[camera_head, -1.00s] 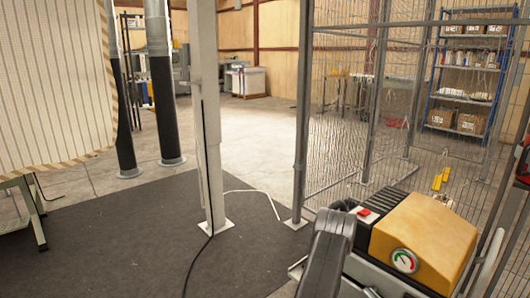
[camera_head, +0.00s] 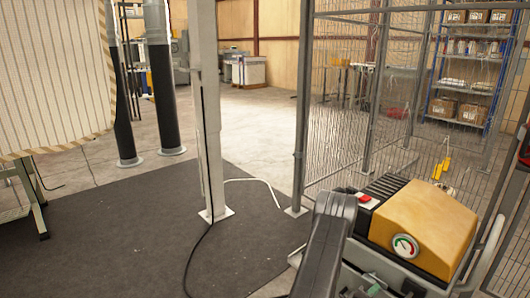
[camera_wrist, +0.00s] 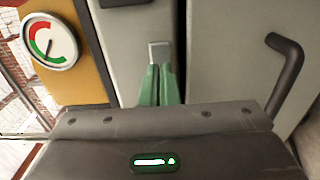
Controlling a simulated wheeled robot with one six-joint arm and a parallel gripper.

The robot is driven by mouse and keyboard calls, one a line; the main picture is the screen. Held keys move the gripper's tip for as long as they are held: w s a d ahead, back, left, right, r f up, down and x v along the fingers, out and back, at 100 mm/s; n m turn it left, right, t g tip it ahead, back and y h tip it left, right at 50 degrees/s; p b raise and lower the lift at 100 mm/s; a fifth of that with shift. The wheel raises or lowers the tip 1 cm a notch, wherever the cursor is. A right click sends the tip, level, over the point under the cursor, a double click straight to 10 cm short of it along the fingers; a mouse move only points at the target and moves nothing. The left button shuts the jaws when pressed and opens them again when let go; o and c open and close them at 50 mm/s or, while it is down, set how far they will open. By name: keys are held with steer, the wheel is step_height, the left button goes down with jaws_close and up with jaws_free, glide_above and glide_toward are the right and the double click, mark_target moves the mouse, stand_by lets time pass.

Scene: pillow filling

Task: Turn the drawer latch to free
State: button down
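In the wrist view, the drawer latch (camera_wrist: 159,49) is a small light-grey metal piece on a pale grey panel, beside a dark vertical gap. My gripper (camera_wrist: 159,70) has two green fingers set close together, with their tips at the lower end of the latch. They appear shut on it; the part between the tips is hidden. A dark bar handle (camera_wrist: 287,70) stands on the panel to the right.
A wire-mesh fence (camera_head: 345,110) and a white post (camera_head: 213,120) stand behind. Open floor lies beyond the dark mat (camera_head: 120,235).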

steer(key=shift+f, duration=0.1)
steer(key=shift+s+d, duration=0.15)
steer(key=shift+s, duration=0.15)
steer(key=shift+b+v, duration=0.8)
steer(key=shift+v, duration=2.15)
